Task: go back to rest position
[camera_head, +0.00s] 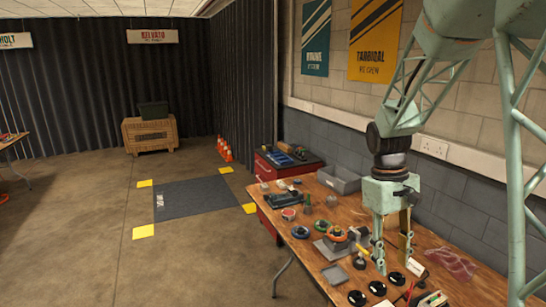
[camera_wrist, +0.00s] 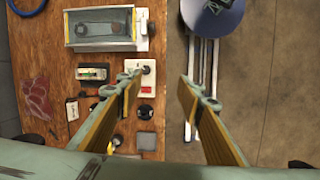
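My gripper (camera_head: 392,257) hangs from my green lattice arm over the wooden table (camera_head: 455,284) in the head view, fingers pointing down. In the wrist view my gripper (camera_wrist: 161,85) has its two tan-padded fingers spread wide apart, with nothing between them. The gap lies above the table's edge and the floor beyond it. The fingertips look clear of the table top, though the exact height is hard to tell.
The wrist view shows a clear-topped box (camera_wrist: 100,27) and a blue round seat (camera_wrist: 212,14). The floor mat (camera_head: 193,198) is clear.

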